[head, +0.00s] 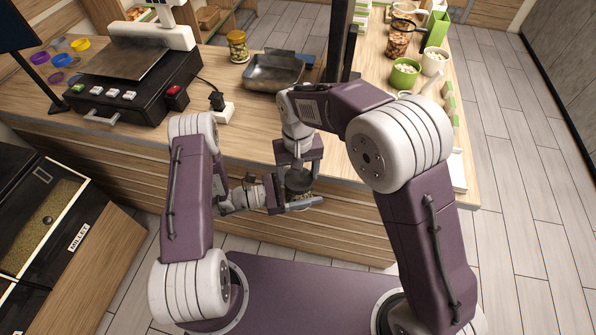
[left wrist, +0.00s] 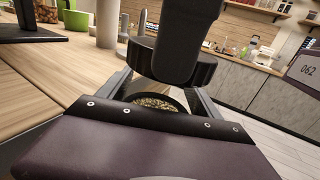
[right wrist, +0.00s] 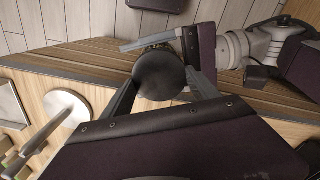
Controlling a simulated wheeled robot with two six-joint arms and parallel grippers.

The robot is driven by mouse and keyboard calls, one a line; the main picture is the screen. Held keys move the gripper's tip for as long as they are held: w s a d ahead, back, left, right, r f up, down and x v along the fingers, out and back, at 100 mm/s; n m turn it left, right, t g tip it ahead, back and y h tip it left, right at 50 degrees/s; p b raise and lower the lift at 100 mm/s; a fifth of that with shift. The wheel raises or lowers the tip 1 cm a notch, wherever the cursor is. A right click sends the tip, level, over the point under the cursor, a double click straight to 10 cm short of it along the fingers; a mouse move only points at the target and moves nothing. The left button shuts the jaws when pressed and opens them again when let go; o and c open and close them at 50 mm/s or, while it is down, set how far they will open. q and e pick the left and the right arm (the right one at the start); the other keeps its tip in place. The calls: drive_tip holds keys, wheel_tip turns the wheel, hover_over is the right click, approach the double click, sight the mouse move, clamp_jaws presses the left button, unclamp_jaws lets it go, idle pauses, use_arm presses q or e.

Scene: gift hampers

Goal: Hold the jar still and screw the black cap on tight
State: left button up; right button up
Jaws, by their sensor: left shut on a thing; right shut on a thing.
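The jar (head: 303,200) stands upright in front of the table, held from the left side by my left gripper (head: 290,203), which is shut on it. In the left wrist view its seed-like contents (left wrist: 157,104) show inside a dark rim. My right gripper (head: 299,167) points down from above and is shut on the black cap (head: 299,182). The cap fills the space between the right fingers in the right wrist view (right wrist: 160,75). In the left wrist view the cap (left wrist: 147,57) sits over the jar, seemingly apart from its rim. The far side of the rim is hidden.
The wooden table (head: 235,140) lies just behind the grippers. It bears a black scale-like machine (head: 130,95), a metal tray (head: 272,72), another filled jar (head: 238,46) and a green bowl (head: 404,73). A millet bin (head: 45,215) stands at the left.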

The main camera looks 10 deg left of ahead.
drive_tip(key=shift+f, duration=0.15)
drive_tip(key=m, duration=0.4)
drive_tip(key=shift+d+m, duration=0.1)
drive_tip(key=shift+m, duration=0.2)
drive_tip(key=m, duration=0.3)
drive_tip(key=shift+m, duration=0.3)
drive_tip(key=m, duration=0.6)
drive_tip(key=shift+d, duration=0.15)
drive_tip(key=m, duration=0.3)
drive_tip(key=shift+s+m, duration=0.15)
drive_tip(key=shift+m, duration=0.25)
drive_tip(key=m, duration=0.5)
drive_tip(key=shift+s+m, duration=0.1)
drive_tip(key=shift+m, duration=0.3)
drive_tip(key=m, duration=0.5)
drive_tip(key=o, duration=1.3)
